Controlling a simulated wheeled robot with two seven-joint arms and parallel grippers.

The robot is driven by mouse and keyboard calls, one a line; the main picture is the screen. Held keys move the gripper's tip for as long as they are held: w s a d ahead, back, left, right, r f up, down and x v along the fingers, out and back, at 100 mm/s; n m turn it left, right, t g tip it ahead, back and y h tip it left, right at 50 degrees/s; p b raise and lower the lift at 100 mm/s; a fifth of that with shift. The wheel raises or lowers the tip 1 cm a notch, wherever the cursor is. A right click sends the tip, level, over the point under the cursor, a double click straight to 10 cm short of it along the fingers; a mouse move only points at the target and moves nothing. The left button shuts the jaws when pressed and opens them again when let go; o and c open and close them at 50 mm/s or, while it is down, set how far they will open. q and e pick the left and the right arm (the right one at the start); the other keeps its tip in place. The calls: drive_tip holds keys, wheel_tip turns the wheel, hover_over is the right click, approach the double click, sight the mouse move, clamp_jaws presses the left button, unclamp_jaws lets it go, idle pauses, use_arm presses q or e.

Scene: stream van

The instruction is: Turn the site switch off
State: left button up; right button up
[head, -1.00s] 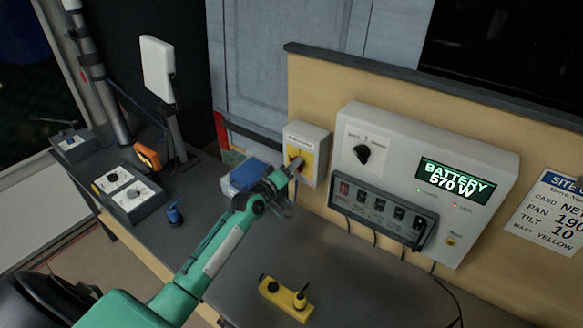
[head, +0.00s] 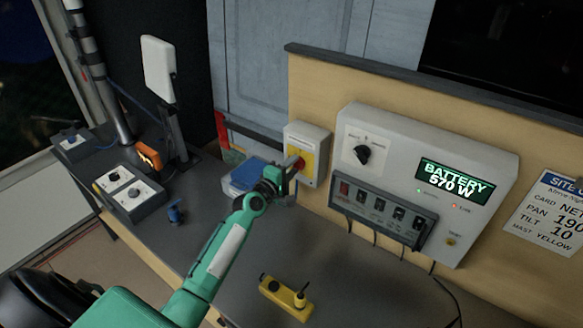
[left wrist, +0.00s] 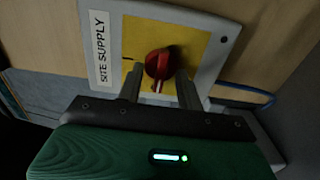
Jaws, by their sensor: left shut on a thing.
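The site switch box (head: 308,138) is pale grey with a yellow plate, fixed to the left end of the wooden panel. Its red knob (head: 301,163) is partly hidden by my left gripper (head: 291,170). My left gripper (left wrist: 160,88) is shut on the knob, one finger on each side. The right gripper does not show.
A control unit (head: 440,150) reading "BATTERY 570 W" is right of the switch, above a row of rocker switches (head: 378,208). A blue-lidded box (head: 247,175) is behind my left wrist. A yellow handset (head: 284,297) lies on the dark bench (head: 345,275).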

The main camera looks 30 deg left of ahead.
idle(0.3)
use_arm(q)
drive_tip(key=o, duration=1)
drive_tip(key=shift+s+f, duration=0.1)
drive_tip(key=shift+s, duration=0.25)
drive_tip(key=s+b, duration=0.1)
drive_tip(key=s, duration=0.3)
drive_tip(key=s+a+b, duration=0.1)
drive_tip(key=s, duration=0.3)
drive_tip(key=s+a+b, duration=0.1)
drive_tip(key=s, duration=0.4)
